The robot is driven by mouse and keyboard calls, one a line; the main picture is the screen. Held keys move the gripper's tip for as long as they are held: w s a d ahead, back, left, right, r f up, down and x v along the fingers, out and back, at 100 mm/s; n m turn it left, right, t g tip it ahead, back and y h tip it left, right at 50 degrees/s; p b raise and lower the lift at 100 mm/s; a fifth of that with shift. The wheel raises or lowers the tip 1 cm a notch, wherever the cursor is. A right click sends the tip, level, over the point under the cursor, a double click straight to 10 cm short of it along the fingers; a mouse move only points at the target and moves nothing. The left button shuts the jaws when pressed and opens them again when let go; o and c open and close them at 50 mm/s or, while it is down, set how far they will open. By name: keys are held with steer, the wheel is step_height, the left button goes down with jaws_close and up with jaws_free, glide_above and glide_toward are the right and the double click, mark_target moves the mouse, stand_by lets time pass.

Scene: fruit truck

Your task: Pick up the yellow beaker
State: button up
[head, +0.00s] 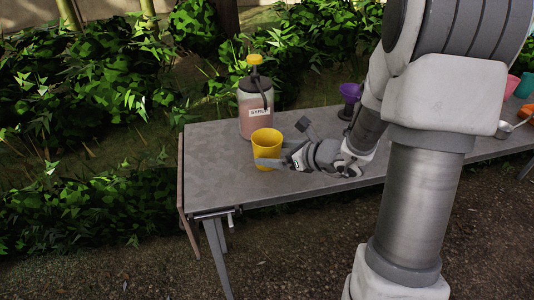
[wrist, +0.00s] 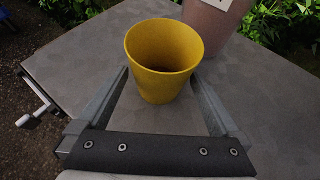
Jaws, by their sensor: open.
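The yellow beaker (head: 266,145) stands upright on the grey table (head: 213,172), near its left end, in the head view. It also shows in the wrist view (wrist: 161,68), where its open top faces up and it looks empty. My gripper (head: 270,160) reaches in from the right, low over the table. In the wrist view the open fingers (wrist: 160,83) lie to the left and right of the beaker, with a gap showing beside its lower part. The far side of the beaker is hidden.
A syrup dispenser (head: 254,106) with a yellow pump top stands just behind the beaker. A purple item (head: 350,92) stands farther right. Several cups and bowls sit at the table's far right, partly behind my arm. The table's left end is clear.

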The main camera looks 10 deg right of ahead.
mark_target(266, 143)
steer(key=x, duration=0.4)
steer(key=shift+f+b, duration=0.2)
steer(key=shift+b, duration=0.2)
steer(key=shift+d, duration=0.1)
steer(key=c, duration=1.2)
steer(key=shift+r, duration=0.2)
